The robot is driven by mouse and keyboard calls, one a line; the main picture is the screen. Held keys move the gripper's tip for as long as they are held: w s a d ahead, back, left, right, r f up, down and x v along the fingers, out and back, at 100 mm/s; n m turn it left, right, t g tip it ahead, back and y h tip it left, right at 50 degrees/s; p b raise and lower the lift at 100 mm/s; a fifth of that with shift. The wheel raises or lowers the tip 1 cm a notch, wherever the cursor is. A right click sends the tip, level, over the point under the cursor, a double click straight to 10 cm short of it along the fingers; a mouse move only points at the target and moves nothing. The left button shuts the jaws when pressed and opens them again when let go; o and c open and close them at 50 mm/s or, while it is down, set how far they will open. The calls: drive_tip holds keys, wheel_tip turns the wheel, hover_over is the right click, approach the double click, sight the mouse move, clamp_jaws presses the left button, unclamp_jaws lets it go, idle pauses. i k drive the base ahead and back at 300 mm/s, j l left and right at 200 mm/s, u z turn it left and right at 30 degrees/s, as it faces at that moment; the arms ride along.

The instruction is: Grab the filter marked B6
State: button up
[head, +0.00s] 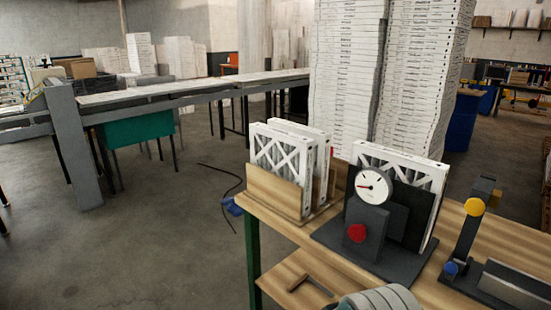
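White-framed pleated filters stand upright at the left end of the wooden workbench (490,237). The front one (280,152) has a white lattice face and sits in a wooden rack (272,190); another (318,142) stands close behind it. A further filter (425,172) stands upright in a dark fixture (370,258) with a round dial gauge (374,187) and a red knob (356,233); the fixture partly hides it. I cannot read a B6 mark on any of them. My gripper is not in view; a rounded grey part at the bottom edge may be my arm.
Tall stacks of white boxes (346,80) rise behind the bench. A dark device with a yellow knob (474,207) stands at the bench's right. A blue barrel (464,122) is behind it. A long conveyor (190,88) crosses the back left. The floor left of the bench is mostly clear.

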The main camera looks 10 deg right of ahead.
sight(288, 156)
drive_tip(key=l, duration=0.45)
drive_tip(key=k+l, duration=0.15)
drive_tip(key=l, duration=0.3)
drive_tip(key=i+j+z, duration=0.1)
drive_tip(key=i+j, duration=0.45)
drive_tip(key=i, duration=0.15)
drive_tip(key=i+j, duration=0.6)
drive_tip(key=i+l+z, duration=0.05)
